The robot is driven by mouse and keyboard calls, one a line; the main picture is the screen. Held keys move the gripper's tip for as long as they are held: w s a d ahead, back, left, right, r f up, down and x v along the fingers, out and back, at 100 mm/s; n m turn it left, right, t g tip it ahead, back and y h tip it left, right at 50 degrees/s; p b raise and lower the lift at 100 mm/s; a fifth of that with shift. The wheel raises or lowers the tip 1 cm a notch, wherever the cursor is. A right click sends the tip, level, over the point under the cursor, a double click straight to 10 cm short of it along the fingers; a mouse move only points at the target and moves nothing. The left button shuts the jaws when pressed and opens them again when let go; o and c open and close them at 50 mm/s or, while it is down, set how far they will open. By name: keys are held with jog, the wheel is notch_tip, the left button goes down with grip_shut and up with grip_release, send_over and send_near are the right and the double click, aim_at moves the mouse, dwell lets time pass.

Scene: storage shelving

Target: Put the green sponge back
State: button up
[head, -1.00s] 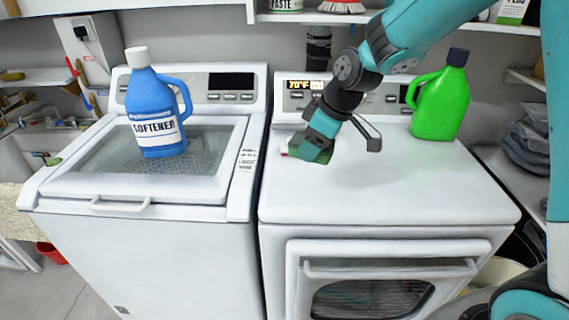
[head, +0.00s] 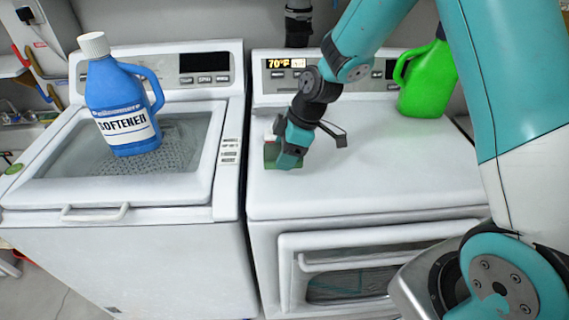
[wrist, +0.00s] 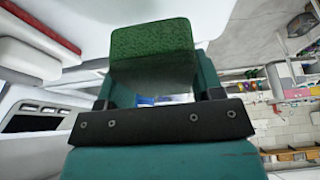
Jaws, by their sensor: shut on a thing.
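The green sponge (head: 270,155) is in my gripper (head: 285,160), over the back left of the white right-hand machine's top in the head view. The gripper partly hides it, and I cannot tell whether the sponge touches that top. In the wrist view the sponge (wrist: 152,42) is a dark green block with a textured face, between the teal fingers of my gripper (wrist: 152,75). My gripper is shut on it.
A small white and red thing (head: 270,136) is just behind the sponge. A green jug (head: 428,85) stands at the right machine's back right. A blue softener bottle (head: 122,105) stands on the left machine's lid. The right machine's front top (head: 370,185) is clear.

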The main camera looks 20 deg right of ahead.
aim_at(285, 177)
jog(key=shift+f+p, duration=0.35)
jog(key=shift+f, duration=2.2)
jog(key=shift+f, duration=0.1)
jog(key=o, duration=0.8)
jog(key=shift+o, duration=0.2)
